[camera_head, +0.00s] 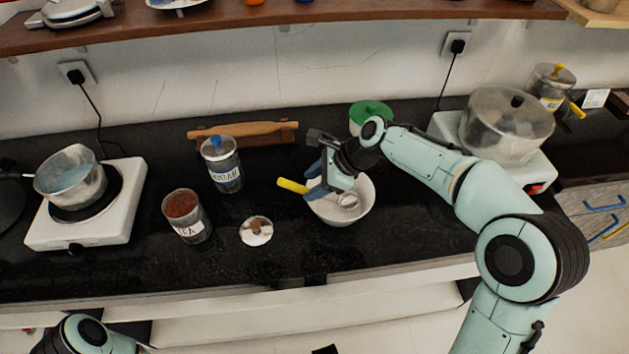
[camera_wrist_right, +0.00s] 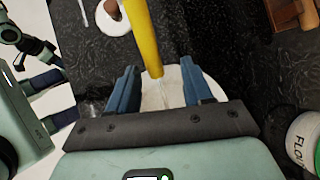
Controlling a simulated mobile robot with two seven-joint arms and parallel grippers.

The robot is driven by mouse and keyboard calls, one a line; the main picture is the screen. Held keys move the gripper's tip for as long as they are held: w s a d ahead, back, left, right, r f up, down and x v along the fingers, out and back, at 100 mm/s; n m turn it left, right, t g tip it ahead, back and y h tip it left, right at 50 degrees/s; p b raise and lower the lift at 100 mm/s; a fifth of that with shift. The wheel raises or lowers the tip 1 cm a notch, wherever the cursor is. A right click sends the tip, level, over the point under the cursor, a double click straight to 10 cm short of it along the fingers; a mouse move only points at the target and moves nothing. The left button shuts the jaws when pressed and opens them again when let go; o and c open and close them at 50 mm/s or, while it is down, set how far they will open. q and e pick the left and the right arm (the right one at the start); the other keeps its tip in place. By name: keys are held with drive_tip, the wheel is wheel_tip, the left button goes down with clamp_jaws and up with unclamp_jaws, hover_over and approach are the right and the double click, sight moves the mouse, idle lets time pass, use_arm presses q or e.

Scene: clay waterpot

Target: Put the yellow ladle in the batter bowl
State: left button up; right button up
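The yellow ladle (camera_head: 292,186) has its metal head (camera_head: 348,200) inside the white batter bowl (camera_head: 363,206), with its yellow handle over the left rim. My right gripper (camera_head: 314,178) is over the bowl's left side, near the handle. In the right wrist view its blue fingers (camera_wrist_right: 160,88) are apart, with the end of the yellow handle (camera_wrist_right: 147,38) showing between them. Contact with the handle is not visible. The bowl (camera_wrist_right: 207,84) shows behind the fingers. What looks like part of my left gripper shows at that view's left edge; its fingertips are unclear.
A lid (camera_head: 256,231), a tea jar (camera_head: 187,215) and a blue-topped jar (camera_head: 222,165) stand left of the bowl. A rolling pin (camera_head: 243,131) lies behind. A green-lidded jar (camera_head: 371,113) stands behind the bowl. The counter in front is clear.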

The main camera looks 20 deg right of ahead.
drive_tip(key=shift+r, duration=0.25)
drive_tip(key=p+v, duration=0.2)
drive_tip(key=v, duration=1)
drive_tip(key=shift+f, duration=0.1)
